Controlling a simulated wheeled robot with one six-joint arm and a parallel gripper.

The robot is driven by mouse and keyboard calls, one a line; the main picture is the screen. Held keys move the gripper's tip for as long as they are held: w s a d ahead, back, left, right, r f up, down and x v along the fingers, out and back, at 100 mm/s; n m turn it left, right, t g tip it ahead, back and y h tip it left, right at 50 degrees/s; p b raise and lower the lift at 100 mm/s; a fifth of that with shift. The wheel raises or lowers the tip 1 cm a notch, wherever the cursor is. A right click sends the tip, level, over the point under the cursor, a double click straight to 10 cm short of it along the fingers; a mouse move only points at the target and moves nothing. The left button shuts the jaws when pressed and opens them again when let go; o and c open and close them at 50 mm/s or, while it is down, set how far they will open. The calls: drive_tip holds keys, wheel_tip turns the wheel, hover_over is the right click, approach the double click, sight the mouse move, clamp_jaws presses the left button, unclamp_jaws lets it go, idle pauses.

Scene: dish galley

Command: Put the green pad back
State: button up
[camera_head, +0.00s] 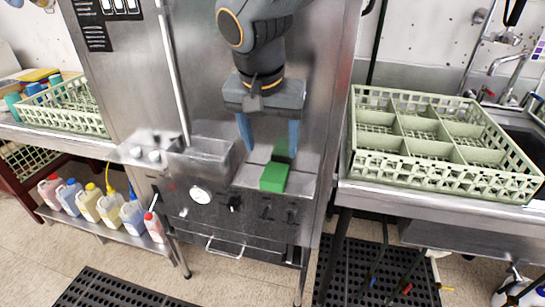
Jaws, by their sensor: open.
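The green pad (274,177) is a small bright green block. It lies on a narrow metal ledge on the front of the steel machine, near the middle of the view. My gripper (268,137) points down just above and behind the pad in the picture. Its two blue fingers are spread apart, with nothing seen held between them. A darker green patch shows between the fingertips and the pad; I cannot tell whether it is a reflection in the steel.
A pale green compartment rack (436,187) stands on the right counter beside a sink. Another rack (72,118) with blue items sits on the left counter. Several chemical jugs (108,209) line a low shelf. A steel box (209,160) juts out left of the pad.

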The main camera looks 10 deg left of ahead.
drive_tip(key=shift+s+r, duration=0.2)
drive_tip(key=shift+r, duration=0.45)
drive_tip(key=s+d+f+g, duration=0.1)
drive_tip(key=s+d+f, duration=0.1)
drive_tip(key=d+f, duration=0.3)
drive_tip(key=s+d+f, duration=0.1)
drive_tip(key=d+f, duration=0.4)
drive_tip(key=d, duration=0.9)
drive_tip(key=s+d+f+n+g, duration=0.1)
drive_tip(key=s+d+f, duration=0.1)
drive_tip(key=d+f, duration=0.3)
drive_tip(key=d, duration=0.4)
drive_tip(key=shift+s+d+f+g, duration=0.15)
drive_tip(key=shift+s+d+g, duration=0.15)
drive_tip(key=shift+s, duration=0.05)
